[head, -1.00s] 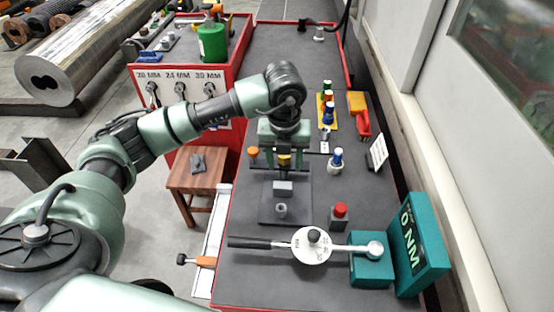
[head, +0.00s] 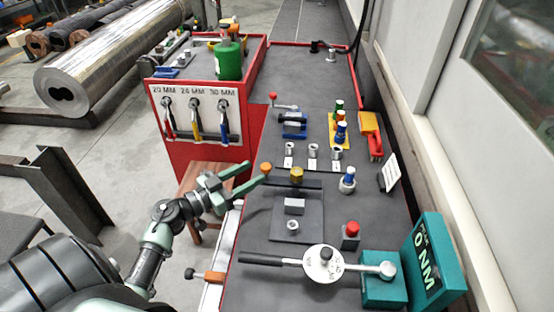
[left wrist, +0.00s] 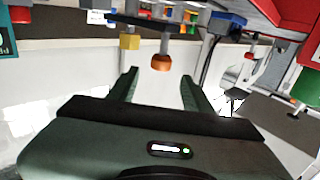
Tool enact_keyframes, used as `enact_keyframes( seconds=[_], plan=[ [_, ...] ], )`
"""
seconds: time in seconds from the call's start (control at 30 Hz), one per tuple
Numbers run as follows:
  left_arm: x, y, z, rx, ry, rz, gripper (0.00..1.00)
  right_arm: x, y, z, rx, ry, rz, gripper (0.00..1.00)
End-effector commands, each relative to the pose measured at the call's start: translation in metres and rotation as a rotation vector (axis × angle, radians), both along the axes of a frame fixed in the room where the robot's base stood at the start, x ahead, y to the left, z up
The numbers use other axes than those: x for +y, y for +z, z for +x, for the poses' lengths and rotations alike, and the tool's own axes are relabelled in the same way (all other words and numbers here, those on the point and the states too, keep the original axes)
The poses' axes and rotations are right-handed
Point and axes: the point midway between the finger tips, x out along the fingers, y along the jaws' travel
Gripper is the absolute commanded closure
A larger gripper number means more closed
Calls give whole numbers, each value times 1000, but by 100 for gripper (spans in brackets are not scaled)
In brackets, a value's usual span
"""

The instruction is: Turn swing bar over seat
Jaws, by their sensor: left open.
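The dark swing bar (head: 312,184) lies crosswise behind the seat block. An orange knob (head: 265,168) stands at its left end and a yellow hex piece (head: 296,174) near its middle. A grey block (head: 294,206) and a nut-like ring (head: 292,225) sit on the dark base plate (head: 312,235); I take this as the seat. My left gripper (head: 254,174) is open at the bar's left end, its fingers pointing at the orange knob. In the left wrist view the orange knob (left wrist: 162,62) shows between and just beyond the fingertips, with nothing gripped. My right gripper is not in view.
A dial wrench (head: 324,264) with a teal display (head: 425,265) is at the front. A red button (head: 352,230) and a blue-topped post (head: 347,180) stand right of the seat. Several grey rings (head: 314,151) are behind the bar. A wooden stool (head: 205,180) stands left.

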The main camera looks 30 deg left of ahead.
Motion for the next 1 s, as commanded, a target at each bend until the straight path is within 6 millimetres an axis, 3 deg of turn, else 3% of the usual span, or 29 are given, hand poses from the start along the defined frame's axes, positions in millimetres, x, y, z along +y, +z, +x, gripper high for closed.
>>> enact_keyframes(
  seconds=[0.13, 0.27, 0.37, 0.6, 0.93, 0.97, 1.0],
  plan=[
    [0, 0, 4, 1, 17, -21, 50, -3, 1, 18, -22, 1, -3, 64],
    [-7, 1, 23, -1, 14, -19, 50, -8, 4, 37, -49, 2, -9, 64],
    [-13, 1, 39, -1, 13, -19, 50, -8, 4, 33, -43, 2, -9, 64],
    [-23, 0, 66, 1, 12, -18, 50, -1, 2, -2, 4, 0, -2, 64],
    [-25, 0, 71, 2, 11, -15, 50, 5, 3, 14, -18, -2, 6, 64],
    [-25, 0, 71, 2, 11, -15, 53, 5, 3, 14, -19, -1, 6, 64],
    [-25, 0, 71, 2, 11, -15, 64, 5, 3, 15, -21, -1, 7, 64]
  ],
)
